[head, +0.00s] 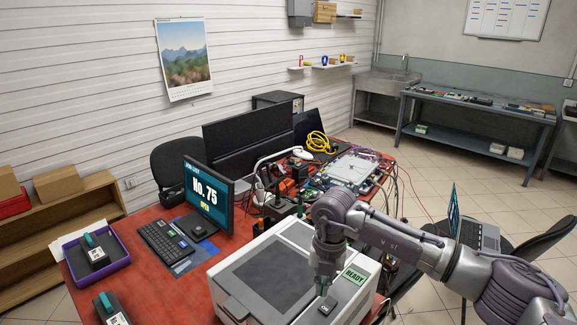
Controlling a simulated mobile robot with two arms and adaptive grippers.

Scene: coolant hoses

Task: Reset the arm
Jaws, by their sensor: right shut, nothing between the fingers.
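My right arm comes in from the right, and its gripper (322,290) points down over the front right of a white machine (228,290). The fingers are shut with nothing visible between them. The fingertips are close to a small dark pad (328,306) on the machine's top; I cannot tell whether they touch it. A green display (355,275) beside the gripper reads READY. My left gripper is not in view.
A monitor (208,193) reading No. 75 and a keyboard (166,241) stand left of the machine. A purple tray (124,258) holds a dark device. Cables and electronics crowd the red table behind. A laptop (478,236) is at right, beyond my arm.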

